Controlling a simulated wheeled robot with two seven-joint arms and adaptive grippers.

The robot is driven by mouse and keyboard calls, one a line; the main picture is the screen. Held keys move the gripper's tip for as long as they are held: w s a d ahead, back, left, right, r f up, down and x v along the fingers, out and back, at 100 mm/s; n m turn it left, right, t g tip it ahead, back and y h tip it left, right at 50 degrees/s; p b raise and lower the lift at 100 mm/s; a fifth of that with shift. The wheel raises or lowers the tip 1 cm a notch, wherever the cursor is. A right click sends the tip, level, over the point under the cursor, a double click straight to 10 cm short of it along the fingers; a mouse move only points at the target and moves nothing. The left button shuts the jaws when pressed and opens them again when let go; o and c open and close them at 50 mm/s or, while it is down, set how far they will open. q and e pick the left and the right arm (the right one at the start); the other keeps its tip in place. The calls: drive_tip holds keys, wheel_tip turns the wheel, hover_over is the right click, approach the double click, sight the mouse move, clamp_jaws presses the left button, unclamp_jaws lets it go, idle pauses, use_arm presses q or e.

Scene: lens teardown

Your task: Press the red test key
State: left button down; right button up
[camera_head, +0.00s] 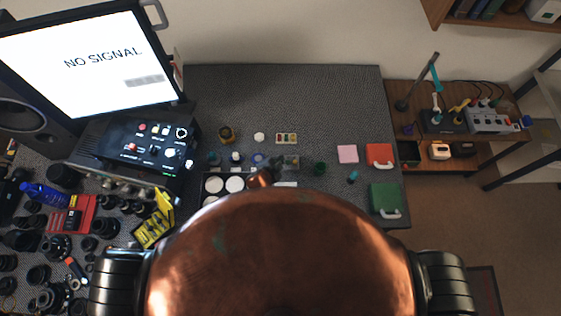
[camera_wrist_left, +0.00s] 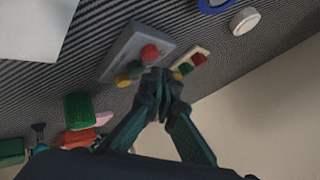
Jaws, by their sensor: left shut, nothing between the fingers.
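The red test key (camera_wrist_left: 150,52) is a red knob on a flat grey box (camera_wrist_left: 128,48) in the left wrist view. Yellowish caps stand along the box's near edge. My left gripper (camera_wrist_left: 161,76) is shut and empty, its dark green fingertips close together right beside the red key. I cannot tell whether they touch it. In the head view my left gripper (camera_head: 290,161) is small and dark over the middle of the desk, and the key cannot be made out there. My right gripper is not in view.
A small tray of coloured caps (camera_wrist_left: 192,62) lies close beside the grey box; it also shows in the head view (camera_head: 286,138). A NO SIGNAL monitor (camera_head: 95,60) stands left.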

use_arm(q)
drive_tip(key=shift+f, duration=0.4)
drive_tip(key=shift+f+b, duration=0.4)
drive_tip(key=shift+f, duration=0.05)
idle(0.6)
drive_tip(key=shift+r+p, duration=0.85)
drive_tip(key=shift+p, duration=0.1)
wheel_tip(320, 180, up, 5)
drive_tip(key=p, duration=0.5)
drive_tip(key=shift+r, duration=0.1)
